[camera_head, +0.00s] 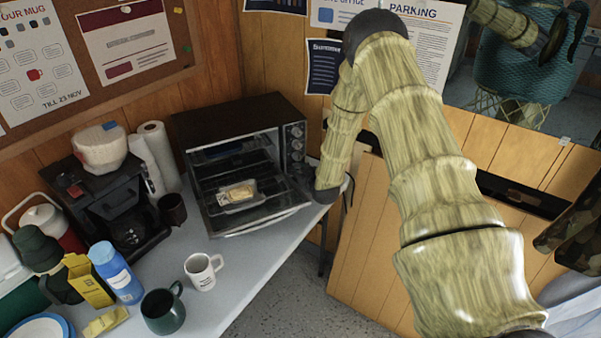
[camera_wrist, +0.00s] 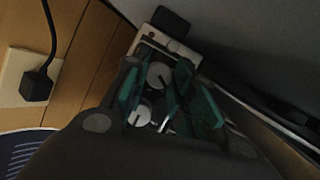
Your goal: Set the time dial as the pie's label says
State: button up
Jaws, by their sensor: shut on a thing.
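The toaster oven (camera_head: 238,118) stands on the counter with its door open. A pale item, seemingly the pie (camera_head: 240,192), sits in a light tray inside; no label is readable. Several round dials (camera_head: 297,131) run down the oven's right front panel, the lower part hidden by my arm. My gripper (camera_head: 306,180) is at the lower end of this panel. In the wrist view its teal-padded fingers (camera_wrist: 158,98) are around the panel's pale round dials (camera_wrist: 158,75). It is shut on a dial; the dial's markings and setting are too dark to read.
A white mug (camera_head: 201,271), a dark green mug (camera_head: 163,311) and a blue bottle (camera_head: 116,273) stand in front on the counter. A coffee maker (camera_head: 120,205) is at left. A wall outlet with a plug (camera_wrist: 38,85) is near my wrist.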

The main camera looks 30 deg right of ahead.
jog(key=m+y+b, duration=0.1)
jog(key=m+b, duration=0.1)
jog(key=shift+d+f+m+y, duration=0.1)
jog(key=shift+d+m+y, duration=0.1)
jog(key=shift+m+y, duration=0.15)
jog(key=shift+m+t+y+b, duration=0.3)
jog(key=shift+m+y+b, duration=0.75)
jog(key=shift+b, duration=0.4)
jog(key=shift+d+m, duration=0.1)
jog(key=shift+m, duration=0.2)
jog(key=o, duration=0.7)
jog(key=shift+o, duration=0.2)
jog(key=v, duration=1.2)
